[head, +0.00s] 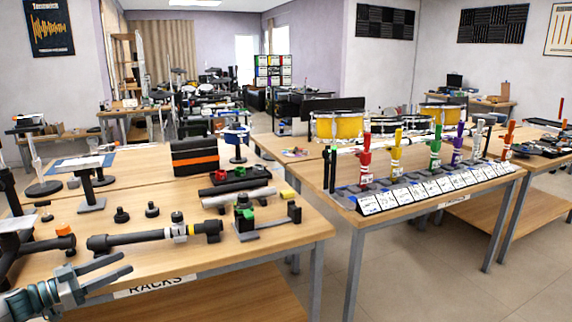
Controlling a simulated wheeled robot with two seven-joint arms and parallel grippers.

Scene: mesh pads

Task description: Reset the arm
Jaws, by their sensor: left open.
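My left gripper (112,272) shows at the bottom left of the head view, in front of the near edge of the left table (205,262). Its two dark fingers are apart and nothing is between them. The left arm (38,300) comes in from the lower left corner. My right gripper is not in the picture.
A black bar (150,238) and an orange-capped part (65,236) lie on the left table close to the gripper. The right table (400,212) holds a row of coloured upright handles and label cards. Bare floor (440,275) shows at the right.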

